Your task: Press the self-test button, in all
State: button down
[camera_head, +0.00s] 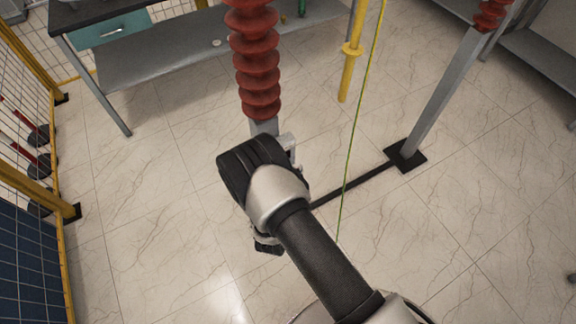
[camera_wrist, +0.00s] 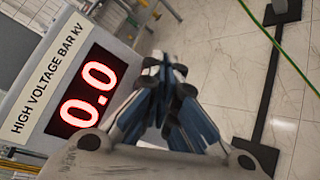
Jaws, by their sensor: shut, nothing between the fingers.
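In the wrist view my gripper (camera_wrist: 166,72) is shut and empty, with its fingers together. Just left of the fingers is a grey panel with a red digital display (camera_wrist: 88,92) reading 0.0. Its label (camera_wrist: 42,82) says "HIGH VOLTAGE BAR KV". The panel appears tilted in the picture. I cannot tell the gap between the fingertips and the panel. No self-test button can be made out in either view; the fingers hide part of what lies behind them. In the head view my arm covers the middle, and the gripper's fingers cannot be made out.
In the head view a red ribbed insulator (camera_head: 255,62) stands just beyond my arm. A yellow pole (camera_head: 350,60) and a green-yellow wire (camera_head: 358,130) are right of it. A grey post (camera_head: 440,100) stands farther right. A yellow-framed fence (camera_head: 62,215) is at left.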

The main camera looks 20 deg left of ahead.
jog(key=shift+w+a, duration=0.3)
jog(key=shift+a, duration=0.05)
dwell(0.4)
jog(key=shift+s+d, duration=0.1)
jog(key=shift+d, duration=0.05)
jog(key=shift+s+d, duration=0.5)
jog(key=shift+d, duration=0.05)
dwell(0.3)
jog(key=shift+s+d+p, duration=0.55)
jog(key=shift+s+d, duration=1.1)
jog(key=shift+d, duration=0.25)
